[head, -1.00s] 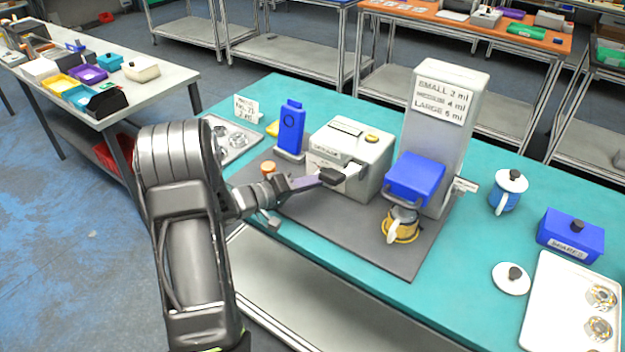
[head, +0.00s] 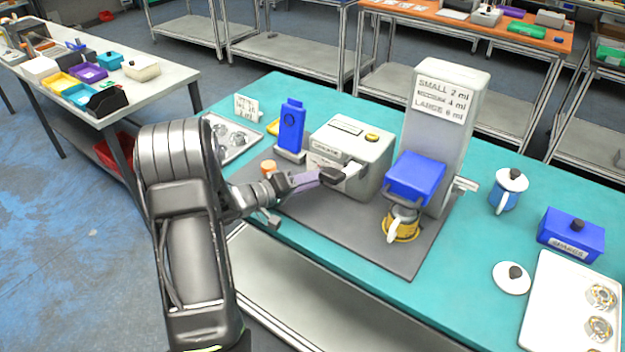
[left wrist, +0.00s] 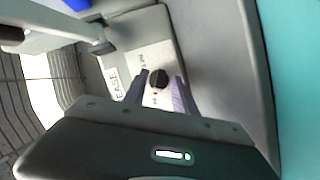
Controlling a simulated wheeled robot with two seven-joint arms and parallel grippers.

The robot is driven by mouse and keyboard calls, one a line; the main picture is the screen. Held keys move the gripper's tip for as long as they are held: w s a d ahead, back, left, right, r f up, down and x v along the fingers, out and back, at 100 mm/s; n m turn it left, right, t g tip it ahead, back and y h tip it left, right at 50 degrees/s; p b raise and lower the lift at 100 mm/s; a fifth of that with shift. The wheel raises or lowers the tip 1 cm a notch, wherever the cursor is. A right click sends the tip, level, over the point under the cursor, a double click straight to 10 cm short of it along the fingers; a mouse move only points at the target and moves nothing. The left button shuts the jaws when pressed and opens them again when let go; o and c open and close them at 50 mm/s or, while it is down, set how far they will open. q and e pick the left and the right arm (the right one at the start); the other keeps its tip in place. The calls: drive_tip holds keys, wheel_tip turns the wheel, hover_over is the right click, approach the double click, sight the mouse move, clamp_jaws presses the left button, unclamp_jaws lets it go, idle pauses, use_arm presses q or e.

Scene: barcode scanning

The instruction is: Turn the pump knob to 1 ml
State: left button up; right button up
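The pump (head: 375,150) is a light grey box with a yellow button on top, standing on the dark grey mat. In the left wrist view its front panel (left wrist: 152,28) carries a label ending in "EASE" and a round black knob (left wrist: 158,78). Small marks beside the knob are too small to read. My left gripper (head: 333,176) reaches in front of the pump. In the left wrist view its two purple-grey fingers (left wrist: 161,82) stand apart, one on each side of the knob, with narrow gaps visible. The knob cannot be made out in the head view. My right gripper is not in view.
A tall grey stand (head: 445,145) with a volume sign and a blue head (head: 414,177) stands right of the pump, over a yellow-based cup (head: 402,228). A blue device (head: 291,128) stands to its left. The mat's front (head: 365,240) is clear.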

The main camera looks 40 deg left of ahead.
use_arm(q)
drive_tip(key=b+v, duration=0.1)
drive_tip(key=v, duration=0.6)
drive_tip(key=shift+s+r, duration=0.1)
drive_tip(key=shift+s, duration=0.3)
drive_tip(key=shift+a, duration=0.1)
